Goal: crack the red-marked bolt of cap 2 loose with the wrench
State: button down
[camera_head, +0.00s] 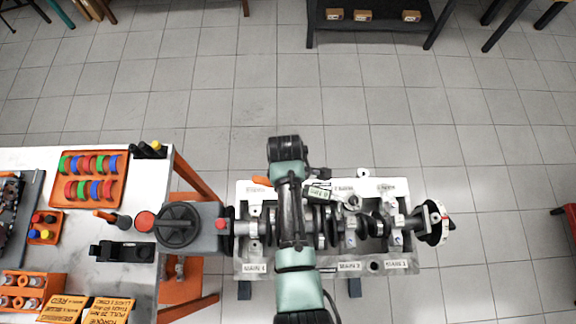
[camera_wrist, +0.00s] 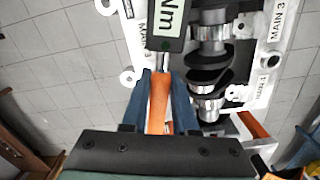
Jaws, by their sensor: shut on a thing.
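My gripper (camera_wrist: 160,82) is shut on the orange handle of the wrench (camera_wrist: 158,106); a blue finger lies on each side of it. The wrench's display, marked Nm, and its shaft extend ahead over the engine block. In the head view the wrench's display (camera_head: 319,193) shows right of my arm, and the orange handle end shows to its left. My arm hides the fingers there. The crankshaft (camera_head: 371,226) lies along the pale engine block (camera_head: 318,264), which has MAIN 1 to MAIN 3 labels. I cannot make out the red-marked bolt or whether the wrench touches a bolt.
A workbench (camera_head: 140,163) at left carries an orange tray of coloured rings (camera_head: 88,179) and other parts. A grey unit with a black round top (camera_head: 180,226) adjoins the block's left end. A dark shelf (camera_head: 370,24) stands at the back. The tiled floor between is clear.

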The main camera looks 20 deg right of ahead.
jog(key=shift+s+a+n+p, duration=0.3)
jog(key=shift+s+n+p, duration=0.15)
jog(key=shift+s, duration=0.2)
jog(key=shift+s, duration=0.1)
jog(key=shift+s+a+n+p, duration=0.3)
jog(key=shift+s+n+p, duration=0.25)
jog(key=shift+s+p, duration=0.15)
jog(key=shift+s, duration=0.15)
jog(key=shift+s+a+n+p, duration=0.2)
jog(key=shift+s+n+p, duration=0.4)
jog(key=shift+s, duration=0.05)
jog(key=shift+s, duration=0.15)
dwell(0.4)
jog(key=shift+s+a+n+p, duration=0.15)
jog(key=shift+s+n+p, duration=0.45)
jog(key=shift+s, duration=0.05)
